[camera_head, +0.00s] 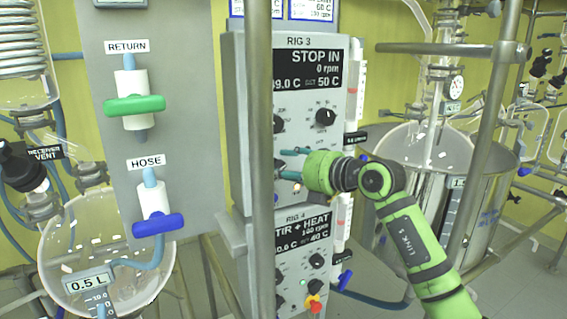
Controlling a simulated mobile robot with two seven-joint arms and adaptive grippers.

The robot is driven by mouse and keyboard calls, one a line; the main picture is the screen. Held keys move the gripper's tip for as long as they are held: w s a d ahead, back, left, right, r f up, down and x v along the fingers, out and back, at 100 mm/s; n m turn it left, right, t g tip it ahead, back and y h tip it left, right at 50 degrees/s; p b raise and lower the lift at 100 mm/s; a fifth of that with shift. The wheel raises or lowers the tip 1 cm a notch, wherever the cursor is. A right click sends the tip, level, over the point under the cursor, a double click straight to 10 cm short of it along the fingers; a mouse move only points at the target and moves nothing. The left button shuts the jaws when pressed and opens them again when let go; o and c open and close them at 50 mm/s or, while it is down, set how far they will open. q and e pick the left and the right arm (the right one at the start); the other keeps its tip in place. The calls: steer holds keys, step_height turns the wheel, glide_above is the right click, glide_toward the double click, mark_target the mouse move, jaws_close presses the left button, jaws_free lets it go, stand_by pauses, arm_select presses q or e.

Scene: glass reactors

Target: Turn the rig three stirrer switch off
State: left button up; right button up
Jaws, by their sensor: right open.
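The rig three control box (313,95) stands in the middle of the head view, with a "RIG 3" label on top. Its display (310,68) reads "STOP IN", "0 rpm" and "50 C" as the set value. My right gripper (284,163) is at the lower part of this panel, its teal fingers apart and pointing left at the panel face. The stirrer switch cannot be made out; the gripper and a vertical pole cover that part. A small lit lamp (297,187) shows just under the fingers. My left gripper is out of view.
A vertical metal pole (261,240) stands in front of the panel's left edge. The rig four box (303,262) sits directly below, with a red and yellow knob (314,303). Glass vessels stand left and right. RETURN (136,104) and HOSE (158,224) valves are at left.

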steer(key=shift+w+a+f, duration=0.15)
steer(key=shift+w+a, duration=0.15)
jaws_close()
